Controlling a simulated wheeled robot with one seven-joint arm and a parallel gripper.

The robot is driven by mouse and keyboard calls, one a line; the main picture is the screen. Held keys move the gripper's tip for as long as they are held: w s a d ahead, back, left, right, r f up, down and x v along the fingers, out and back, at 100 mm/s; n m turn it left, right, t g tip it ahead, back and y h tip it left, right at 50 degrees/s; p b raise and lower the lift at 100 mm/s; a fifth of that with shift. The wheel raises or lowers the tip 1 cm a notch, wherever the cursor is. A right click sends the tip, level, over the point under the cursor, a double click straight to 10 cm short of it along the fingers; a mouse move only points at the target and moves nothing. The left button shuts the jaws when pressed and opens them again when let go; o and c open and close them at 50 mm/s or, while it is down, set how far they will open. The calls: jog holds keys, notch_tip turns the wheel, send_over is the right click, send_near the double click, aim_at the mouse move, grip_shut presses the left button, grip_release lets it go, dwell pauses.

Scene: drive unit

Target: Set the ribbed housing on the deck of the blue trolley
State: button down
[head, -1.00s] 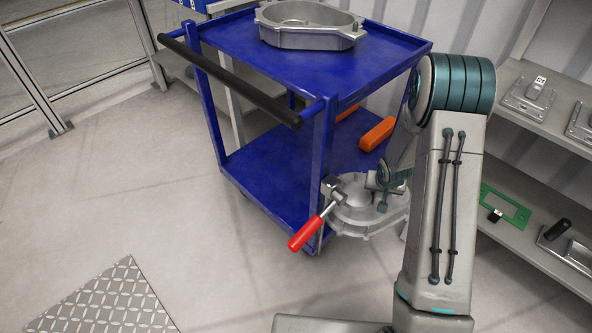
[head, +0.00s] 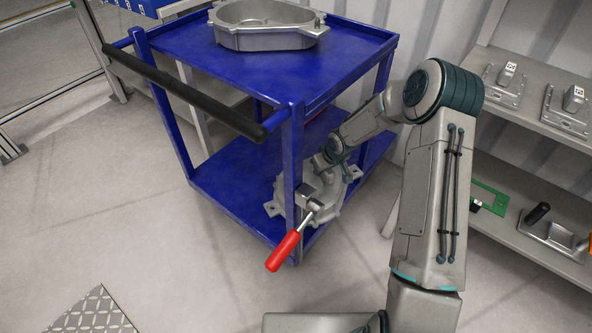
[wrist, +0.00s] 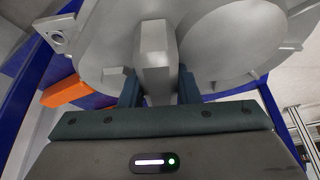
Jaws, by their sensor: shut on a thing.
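The ribbed housing, a round grey casting with edge ribs and lugs, is at the near right corner of the blue trolley (head: 240,185). In the head view the housing (head: 333,205) is partly behind the trolley's corner post, over or beside the lower deck; I cannot tell whether it touches the deck. My gripper (head: 332,160) is shut on it from above. In the wrist view the fingers (wrist: 158,92) close on a raised block of the housing (wrist: 225,50). A red-handled clamp (head: 284,250) shows in front of the post; what it is fixed to is unclear.
Another grey housing (head: 265,30) sits on the trolley's top deck, above my gripper. An orange block (wrist: 65,91) shows in the wrist view. A black push bar (head: 185,92) runs along the trolley's near side. A shelf with parts (head: 545,150) stands at the right.

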aim_at(308, 164)
jog(key=w+a+f+b, duration=0.4)
jog(key=w+a+f, duration=0.3)
jog(key=w+f, duration=0.2)
jog(key=shift+a+f+b, duration=0.25)
jog(key=shift+f+b, duration=0.05)
jog(key=shift+f, duration=0.3)
dwell(0.3)
jog(key=c, duration=1.1)
grip_release()
jog(key=shift+s+d+f, duration=0.1)
jog(key=shift+s+f, duration=0.05)
jog(key=shift+f, duration=0.1)
jog(key=shift+r, duration=0.1)
jog(key=p+v, duration=0.3)
jog(key=v, duration=0.9)
jog(key=shift+s, duration=0.1)
